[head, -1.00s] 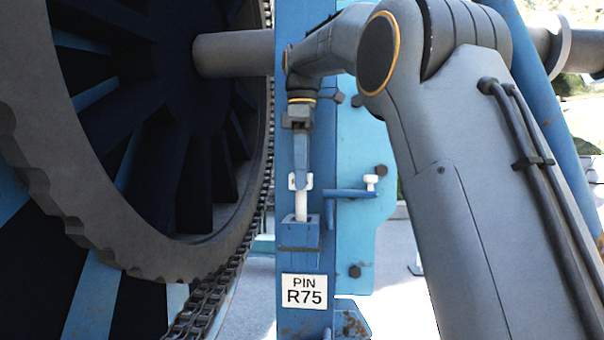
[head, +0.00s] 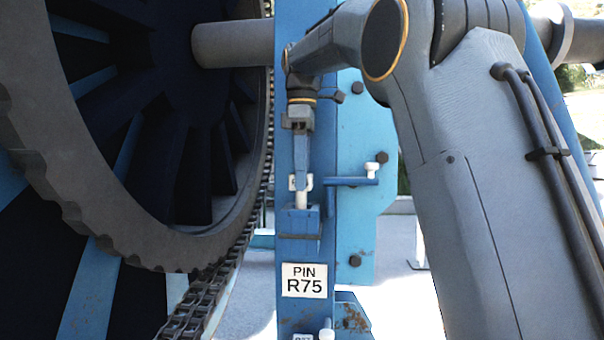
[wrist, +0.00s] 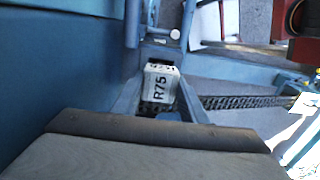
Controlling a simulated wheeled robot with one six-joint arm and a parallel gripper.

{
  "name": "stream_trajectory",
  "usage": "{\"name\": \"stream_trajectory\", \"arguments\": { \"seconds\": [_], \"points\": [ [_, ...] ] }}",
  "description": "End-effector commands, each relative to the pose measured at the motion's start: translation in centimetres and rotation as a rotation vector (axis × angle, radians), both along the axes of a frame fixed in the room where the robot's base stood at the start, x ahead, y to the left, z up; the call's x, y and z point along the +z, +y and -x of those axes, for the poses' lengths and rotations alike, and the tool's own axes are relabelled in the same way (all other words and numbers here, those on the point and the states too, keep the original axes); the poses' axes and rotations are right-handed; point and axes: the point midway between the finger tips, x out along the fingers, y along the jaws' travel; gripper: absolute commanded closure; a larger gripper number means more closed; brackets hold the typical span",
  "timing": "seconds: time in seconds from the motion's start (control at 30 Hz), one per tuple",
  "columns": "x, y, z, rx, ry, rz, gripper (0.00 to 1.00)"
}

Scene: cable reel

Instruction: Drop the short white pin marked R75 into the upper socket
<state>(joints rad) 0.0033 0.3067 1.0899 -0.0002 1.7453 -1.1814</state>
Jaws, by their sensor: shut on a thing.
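My gripper (head: 301,178) is shut on the short white pin (head: 301,199) and points straight down above the upper socket (head: 299,222). The socket is a blue block on the blue post. The pin is upright and its lower end is hidden inside the socket. A short white length shows between the jaws and the socket's top. In the wrist view the pin's white head (wrist: 160,84), marked R75, sits between the two fingers. How deep the pin reaches cannot be seen. A white "PIN R75" plate (head: 304,281) is on the post below the socket.
A blue lever with a white knob (head: 372,170) sticks out just right of the socket. The large reel (head: 60,190) and a chain (head: 205,305) lie close on the left. Another white-topped part (head: 327,332) shows low on the post.

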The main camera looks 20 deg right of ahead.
Motion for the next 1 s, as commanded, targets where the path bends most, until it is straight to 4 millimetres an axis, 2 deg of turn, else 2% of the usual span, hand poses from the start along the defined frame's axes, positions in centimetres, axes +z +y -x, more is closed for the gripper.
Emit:
{"name": "stream_trajectory", "arguments": {
  "seconds": [1.0],
  "points": [
    [-2.8,0.0,0.0,0.000,-0.001,0.000,0.98]
  ]
}}
